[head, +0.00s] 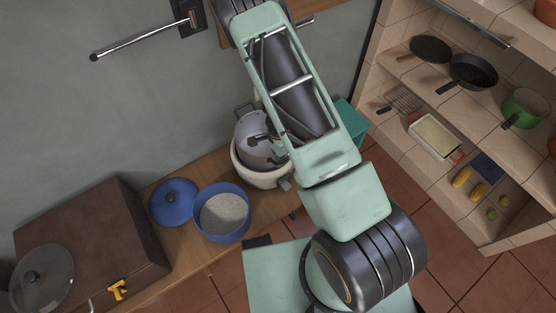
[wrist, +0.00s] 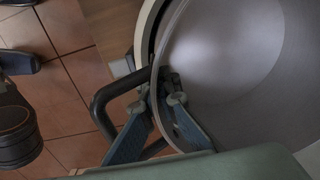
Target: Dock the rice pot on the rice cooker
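The grey metal rice pot (head: 249,130) sits at the mouth of the white rice cooker (head: 262,179), its rim above the cooker and looking somewhat tilted. I cannot tell whether it is fully seated. In the wrist view the pot's smooth inner wall (wrist: 222,60) fills the right side, and a pale strip of the cooker (wrist: 145,32) shows beside its rim. My gripper (wrist: 165,90) has its fingers close together on either side of the rim at the black loop handle (wrist: 108,97), and appears shut on the pot there. In the head view my arm partly hides the pot and gripper (head: 264,143).
On the wooden counter (head: 180,240), a blue pot (head: 222,226) of grains and a blue lid (head: 174,203) stand left of the cooker. A brown box (head: 90,235) with a glass lid (head: 42,278) is further left. Tiled shelves (head: 455,130) with pans stand right.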

